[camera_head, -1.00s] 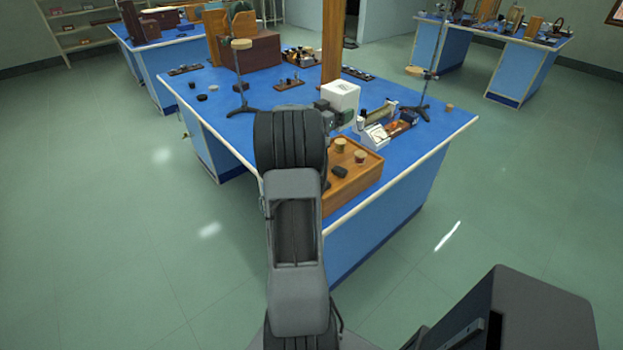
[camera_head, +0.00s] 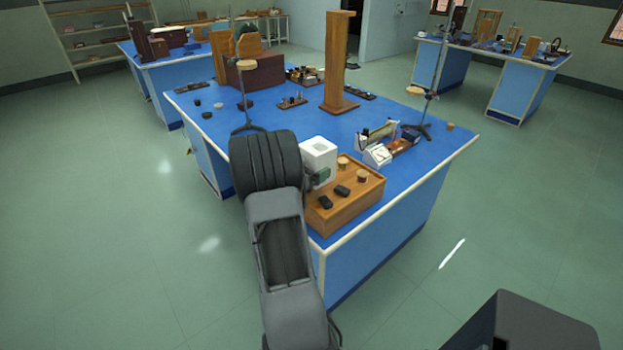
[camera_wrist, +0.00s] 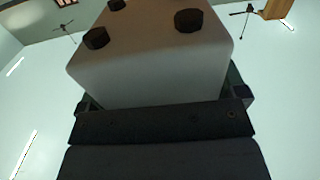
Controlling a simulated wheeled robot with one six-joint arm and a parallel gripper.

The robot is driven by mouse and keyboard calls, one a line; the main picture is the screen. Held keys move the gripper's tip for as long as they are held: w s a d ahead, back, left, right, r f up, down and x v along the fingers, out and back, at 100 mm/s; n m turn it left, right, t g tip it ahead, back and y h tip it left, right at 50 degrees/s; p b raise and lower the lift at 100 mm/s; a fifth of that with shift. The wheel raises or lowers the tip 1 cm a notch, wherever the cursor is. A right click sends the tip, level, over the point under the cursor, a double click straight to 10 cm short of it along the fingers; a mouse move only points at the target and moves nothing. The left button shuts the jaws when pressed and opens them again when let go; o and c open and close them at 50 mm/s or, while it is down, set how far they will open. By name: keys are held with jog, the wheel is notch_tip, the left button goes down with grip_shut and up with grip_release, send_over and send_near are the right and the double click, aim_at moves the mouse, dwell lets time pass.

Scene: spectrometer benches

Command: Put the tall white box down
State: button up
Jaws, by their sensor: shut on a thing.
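The tall white box (camera_head: 318,158) stands out just right of my arm in the head view, at the near part of the blue bench. It fills the middle of the wrist view (camera_wrist: 150,55), with dark round feet or knobs on the face turned to the camera. My gripper (camera_wrist: 165,105) is shut on the box, with a jaw at each side of it. In the head view my arm hides part of the gripper and the left side of the box. I cannot tell whether the box touches the bench.
A wooden case (camera_head: 345,205) with small round and dark pieces lies right of the box at the bench's near edge. A white meter (camera_head: 378,155) stands behind it. A tall wooden stand (camera_head: 338,65) is farther back.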

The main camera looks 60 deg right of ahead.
jog(key=f, duration=0.1)
jog(key=a+f, duration=0.1)
jog(key=f, duration=0.1)
jog(key=shift+w, duration=0.15)
jog(key=shift+d+f, duration=0.1)
jog(key=shift+f, duration=0.4)
jog(key=shift+f, duration=0.1)
jog(key=o, duration=0.8)
jog(key=shift+f, duration=0.1)
jog(key=shift+c, duration=0.2)
jog(key=shift+o, duration=0.8)
